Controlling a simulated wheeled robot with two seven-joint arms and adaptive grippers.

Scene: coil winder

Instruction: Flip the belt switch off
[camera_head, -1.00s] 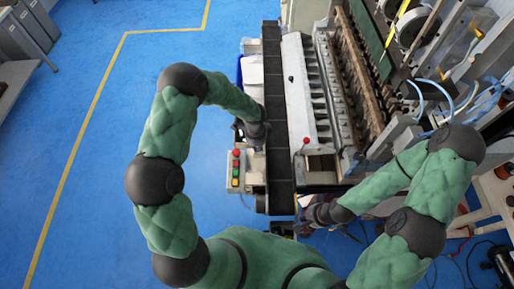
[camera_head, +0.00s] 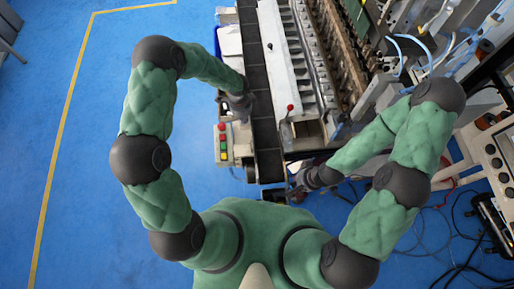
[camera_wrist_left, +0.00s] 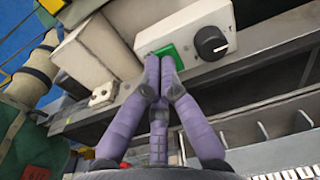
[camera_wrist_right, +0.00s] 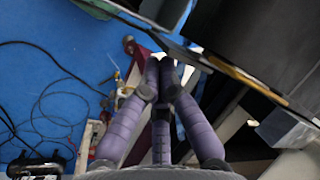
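A white control box with a green switch (camera_wrist_left: 166,50) and a black knob (camera_wrist_left: 210,43) shows in the left wrist view. I take the green switch for the belt switch; its on or off position is not clear. My left gripper (camera_wrist_left: 158,70) has its fingertips together, overlapping the switch's lower edge; contact cannot be told. In the head view my left gripper (camera_head: 238,107) is at the left side of the dark conveyor belt (camera_head: 266,138), and hides the switch. My right gripper (camera_wrist_right: 163,68) is shut and empty, near the belt's front end.
A button box (camera_head: 222,144) with red, yellow and green buttons stands just in front of my left gripper. The winding machine (camera_head: 345,75) fills the area right of the belt. Cables (camera_head: 440,235) lie on the floor at right. The blue floor at left is clear.

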